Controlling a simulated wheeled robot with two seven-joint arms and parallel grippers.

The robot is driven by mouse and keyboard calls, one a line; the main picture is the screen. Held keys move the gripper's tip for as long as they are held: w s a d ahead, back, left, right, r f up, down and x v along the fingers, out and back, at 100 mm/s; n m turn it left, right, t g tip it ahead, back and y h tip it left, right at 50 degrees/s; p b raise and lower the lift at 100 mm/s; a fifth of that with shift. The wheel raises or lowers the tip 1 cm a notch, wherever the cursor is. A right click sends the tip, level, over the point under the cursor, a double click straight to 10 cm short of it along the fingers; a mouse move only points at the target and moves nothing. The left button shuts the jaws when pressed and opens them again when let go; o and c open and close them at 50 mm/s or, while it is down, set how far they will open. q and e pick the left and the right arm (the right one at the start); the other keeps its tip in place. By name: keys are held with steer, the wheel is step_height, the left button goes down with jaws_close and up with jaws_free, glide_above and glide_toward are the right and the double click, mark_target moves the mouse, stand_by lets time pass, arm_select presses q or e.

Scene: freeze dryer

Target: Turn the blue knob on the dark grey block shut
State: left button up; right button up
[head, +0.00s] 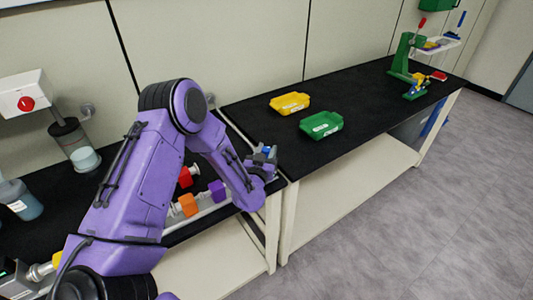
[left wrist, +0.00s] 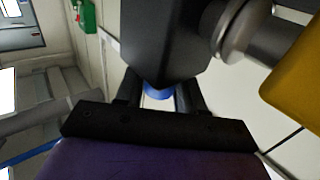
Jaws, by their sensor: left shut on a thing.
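The dark grey block (left wrist: 165,40) fills the upper middle of the left wrist view. The blue knob (left wrist: 158,93) sits against its near end, and only part of it shows. My left gripper (left wrist: 157,95) has one finger on each side of the knob and is shut on it. In the head view my left gripper (head: 263,163) is at the right end of the row of coloured blocks, by the front corner of the left bench. A bit of blue (head: 266,150) shows there; the arm and fingers hide most of the block. My right gripper is not in view.
Red (head: 185,178), orange (head: 188,206) and purple (head: 217,190) blocks stand close beside my left forearm. A metal fitting (left wrist: 243,28) joins the grey block's side. A yellow tray (head: 290,103) and a green tray (head: 321,125) lie on the black bench to the right.

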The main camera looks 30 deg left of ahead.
arm_select(q)
steer(key=n+g+y+b, duration=0.1)
steer(key=n+y, duration=0.1)
steer(key=y, duration=0.1)
steer(key=n+g+y+b, duration=0.1)
steer(key=n+g+y, duration=0.1)
steer(key=shift+d+f+y, duration=0.1)
steer(key=shift+f+y, duration=0.05)
steer(key=shift+y, duration=0.25)
steer(key=n+g+y+b, duration=0.3)
steer(key=n+g+y, duration=0.1)
steer(key=g, duration=0.1)
steer(key=shift+w+n+g, duration=0.1)
steer(key=shift+n+g, duration=0.3)
steer(key=n+g+y+b, duration=0.1)
steer(key=n+g+b, duration=0.1)
steer(key=g, duration=0.1)
steer(key=n+g+y+b, duration=0.1)
steer(key=n+g+b, duration=0.1)
steer(key=g, duration=0.1)
steer(key=shift+f+g, duration=0.1)
steer(key=shift+g, duration=0.2)
steer(key=n+g+b, duration=0.2)
steer(key=g, duration=0.1)
steer(key=shift+n+g, duration=0.4)
steer(key=shift+r+n+g+b, duration=0.2)
steer(key=shift+n+g+b, duration=0.3)
steer(key=shift+g, duration=0.3)
steer(key=o, duration=0.9)
